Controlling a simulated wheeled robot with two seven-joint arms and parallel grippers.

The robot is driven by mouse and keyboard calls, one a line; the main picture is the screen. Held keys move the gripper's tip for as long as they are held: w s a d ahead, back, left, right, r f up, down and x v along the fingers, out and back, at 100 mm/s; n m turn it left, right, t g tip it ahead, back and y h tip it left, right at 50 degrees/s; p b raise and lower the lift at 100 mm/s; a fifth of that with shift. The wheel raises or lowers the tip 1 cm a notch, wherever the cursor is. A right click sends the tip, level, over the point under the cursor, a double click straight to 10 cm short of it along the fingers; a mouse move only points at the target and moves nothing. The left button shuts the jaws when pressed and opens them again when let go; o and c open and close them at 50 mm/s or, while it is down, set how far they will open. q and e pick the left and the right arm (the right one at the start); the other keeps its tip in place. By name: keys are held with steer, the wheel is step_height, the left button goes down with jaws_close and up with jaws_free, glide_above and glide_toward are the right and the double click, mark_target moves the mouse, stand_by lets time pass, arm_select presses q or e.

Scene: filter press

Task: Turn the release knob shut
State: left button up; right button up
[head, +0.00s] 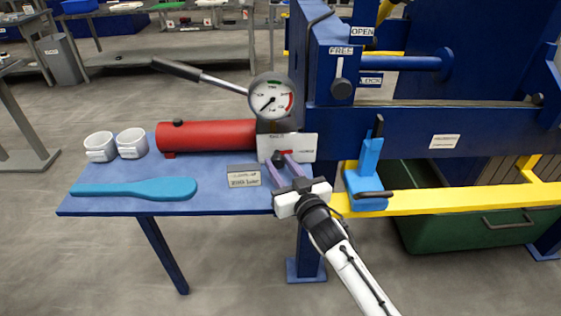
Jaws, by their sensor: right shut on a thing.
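The release knob (284,153), small and red, sits at a white plate (302,148) at the right end of the red pump cylinder (215,135). My right gripper (280,158) reaches up from below with its two purple fingers at the knob and is shut on it. The fingers hide part of the knob, so its turn angle is unclear. A round gauge (272,97) with a red and green scale stands above the plate. My left gripper is not in view.
The blue bench (225,204) carries two white cups (132,142), a teal paddle (140,188) and a small label block (243,177). The pump lever (215,82) slants up left. The blue press frame (395,130), yellow rail (450,200) and green bin (480,237) stand right.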

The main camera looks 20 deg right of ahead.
steer(key=shift+r+n+g+p, duration=0.3)
steer(key=shift+n+p, duration=0.45)
steer(key=shift+n, duration=0.05)
steer(key=shift+n+g+h+p, duration=0.4)
steer(key=shift+n+h+p, duration=0.1)
steer(key=shift+n, duration=0.6)
steer(key=n+h, duration=0.1)
steer(key=n, duration=0.1)
steer(key=n+g+h, duration=0.1)
steer(key=n, duration=0.1)
steer(key=shift+w+a+n+g, duration=0.1)
steer(key=shift+n+g, duration=0.2)
steer(key=shift+n, duration=0.1)
steer(key=n+g+h, duration=0.1)
steer(key=n+h, duration=0.1)
steer(key=n, duration=0.1)
steer(key=shift+a+r+n, duration=0.1)
steer(key=shift+r+n, duration=0.05)
steer(key=shift+n, duration=0.25)
steer(key=shift+h, duration=0.3)
steer(key=o, duration=0.9)
steer(key=shift+o, duration=0.4)
steer(key=shift+a, duration=0.1)
